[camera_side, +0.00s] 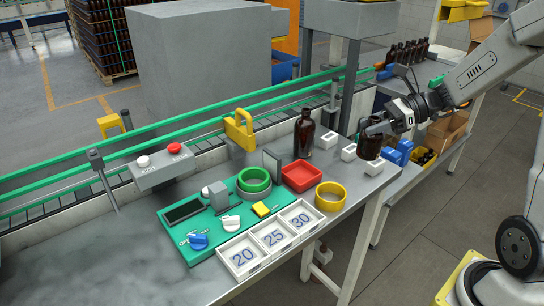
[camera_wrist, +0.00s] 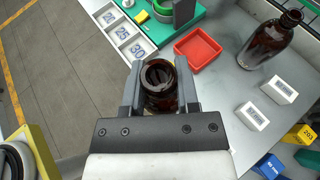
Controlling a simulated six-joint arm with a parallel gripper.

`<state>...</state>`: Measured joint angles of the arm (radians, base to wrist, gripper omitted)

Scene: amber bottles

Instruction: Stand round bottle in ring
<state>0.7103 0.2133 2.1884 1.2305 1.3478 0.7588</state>
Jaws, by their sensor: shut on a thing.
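My gripper (camera_side: 378,127) is shut on a round amber bottle (camera_side: 369,147) and holds it roughly upright at the right end of the bench, apparently above its surface. In the wrist view the held bottle (camera_wrist: 160,88) shows its open mouth between the two fingers (camera_wrist: 159,80). A yellow ring (camera_side: 331,204) lies empty on the bench, left of and below the held bottle in the side view. A green ring (camera_side: 254,187) sits on the green board (camera_side: 205,250). The yellow ring is not clearly visible in the wrist view.
Another amber bottle (camera_side: 304,135) stands near the red tray (camera_side: 301,177); it also shows in the wrist view (camera_wrist: 270,45). White blocks (camera_side: 349,152) stand near the bench end. Numbered white trays (camera_side: 238,272) line the front. A yellow clamp-like part (camera_side: 239,130) stands by the conveyor.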

